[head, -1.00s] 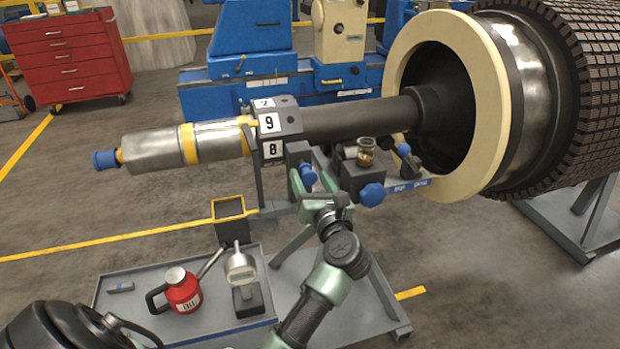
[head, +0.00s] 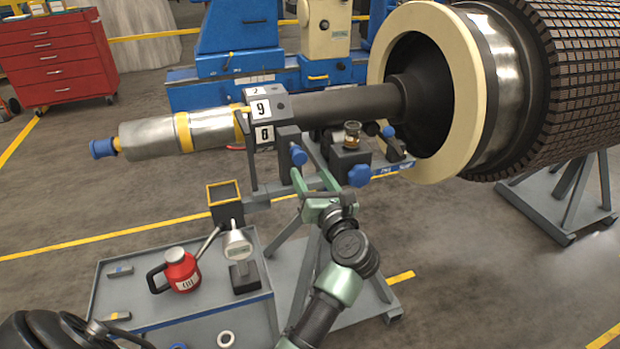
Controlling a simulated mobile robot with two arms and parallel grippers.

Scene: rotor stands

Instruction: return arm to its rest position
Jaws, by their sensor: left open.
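My left arm comes up from the bottom centre of the head view. Its green gripper (head: 319,186) is open, with nothing visible between the fingers. It is in front of the rotor stand (head: 262,199), just below a blue knob (head: 299,155) on the stand's dark block. The left fingertip looks close to that knob; I cannot tell whether they touch. A second blue knob (head: 359,175) is to the right of the gripper. The rotor's dark shaft (head: 345,108) lies across the stand behind the gripper. My right gripper is not in view.
Floor at right front is clear.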

